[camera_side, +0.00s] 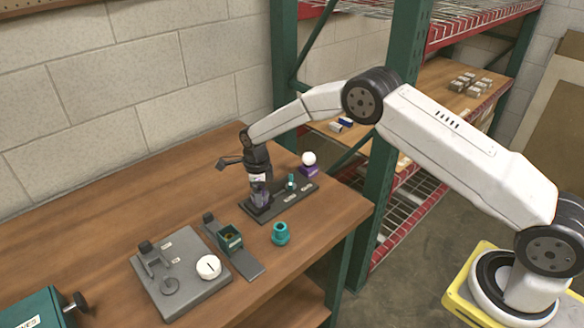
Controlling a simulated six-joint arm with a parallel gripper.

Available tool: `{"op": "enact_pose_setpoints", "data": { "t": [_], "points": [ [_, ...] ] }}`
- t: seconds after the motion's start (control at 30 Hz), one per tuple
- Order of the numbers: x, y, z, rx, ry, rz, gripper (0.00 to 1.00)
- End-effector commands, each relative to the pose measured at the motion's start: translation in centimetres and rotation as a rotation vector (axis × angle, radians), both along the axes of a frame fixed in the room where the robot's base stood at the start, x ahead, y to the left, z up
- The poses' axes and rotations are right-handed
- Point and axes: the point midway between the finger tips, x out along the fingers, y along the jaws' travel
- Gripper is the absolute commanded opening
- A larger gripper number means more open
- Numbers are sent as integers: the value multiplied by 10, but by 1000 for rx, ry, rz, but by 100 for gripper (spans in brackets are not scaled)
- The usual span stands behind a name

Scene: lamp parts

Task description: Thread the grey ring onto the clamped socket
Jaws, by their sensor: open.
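My gripper (259,190) points down over the left end of a dark base plate (272,205) near the back of the table. Its fingers are open, small and dark in the side view. What lies between or under them is hidden. A small teal upright part (291,181) stands on the right half of that plate. A green clamp block (230,237) on a grey strip stands nearer the front, with something brownish inside it; whether this is the socket I cannot tell. I cannot make out the grey ring for certain.
A teal, nut-like part (281,234) stands on the table right of the clamp block. A grey plate (182,262) carries a white round piece (208,267). A white ball on a purple base (309,165) stands behind. A green box (42,308) is front left. The left tabletop is clear.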

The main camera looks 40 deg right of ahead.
Motion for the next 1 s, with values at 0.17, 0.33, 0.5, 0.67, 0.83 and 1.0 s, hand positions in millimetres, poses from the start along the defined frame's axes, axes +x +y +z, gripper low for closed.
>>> {"op": "enact_pose_setpoints", "data": {
  "t": [0.17,0.33,0.5,0.67,0.83,1.0],
  "points": [
    [0,0,0,0,0,8,93],
    [0,0,0,0,0,72,93],
    [0,0,0,0,-1,199,93],
    [0,0,0,0,0,326,93],
    [0,0,0,0,0,460,93],
    [0,0,0,0,-1,570,93]
  ]
}}
